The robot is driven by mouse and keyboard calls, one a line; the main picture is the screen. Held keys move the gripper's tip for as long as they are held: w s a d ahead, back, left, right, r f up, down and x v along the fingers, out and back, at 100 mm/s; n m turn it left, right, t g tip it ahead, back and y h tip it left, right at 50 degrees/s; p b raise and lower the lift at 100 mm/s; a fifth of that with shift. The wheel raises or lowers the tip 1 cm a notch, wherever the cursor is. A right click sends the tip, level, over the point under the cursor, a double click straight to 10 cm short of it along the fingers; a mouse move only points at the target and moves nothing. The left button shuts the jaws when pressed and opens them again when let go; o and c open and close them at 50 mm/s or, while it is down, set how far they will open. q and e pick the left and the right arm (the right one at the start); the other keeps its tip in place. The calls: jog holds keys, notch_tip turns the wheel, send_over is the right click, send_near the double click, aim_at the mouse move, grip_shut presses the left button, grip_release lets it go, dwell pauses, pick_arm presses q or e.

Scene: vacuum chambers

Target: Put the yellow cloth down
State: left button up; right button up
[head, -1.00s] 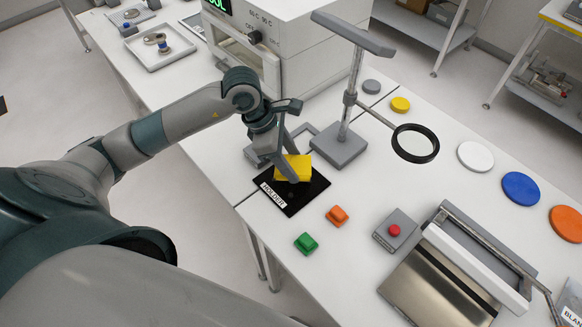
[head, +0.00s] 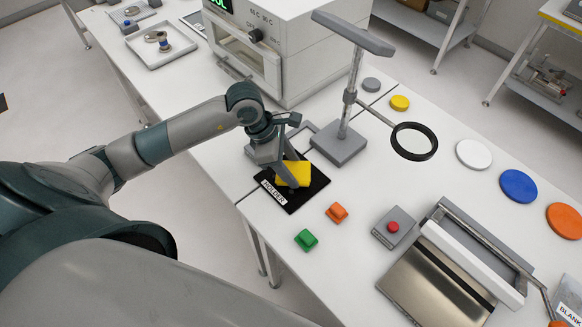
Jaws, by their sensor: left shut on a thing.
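The yellow cloth (head: 296,171) is a small folded block in the head view, over the black mat labelled HOLDER (head: 297,199) near the table's left edge. My left gripper (head: 287,176) is shut on the cloth, with a grey finger across its front. I cannot tell whether the cloth touches the mat or hangs just above it. My right gripper is not in view.
A grey stand (head: 340,144) with a black ring (head: 414,141) is close behind the mat. An orange block (head: 337,213) and a green block (head: 306,239) lie in front. A red-button box (head: 391,228) and a sealer-like device (head: 437,283) stand at right.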

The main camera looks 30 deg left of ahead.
pick_arm(q)
jog(key=shift+s+f, duration=0.15)
jog(key=shift+f, duration=0.25)
jog(key=o, duration=0.9)
jog(key=shift+s, duration=0.1)
jog(key=shift+o, duration=0.2)
jog(key=shift+s, duration=0.15)
jog(key=shift+f, duration=0.2)
jog(key=shift+r, duration=0.1)
jog(key=shift+r+p, duration=0.55)
jog(key=shift+p, duration=0.2)
jog(key=shift+w+a+r+b, duration=0.25)
jog(key=shift+r+b, duration=0.05)
jog(key=shift+b, duration=0.35)
jog(key=b+v, duration=0.2)
jog(key=v, duration=0.9)
jog(key=shift+r+b, duration=0.3)
jog(key=shift+b, duration=0.1)
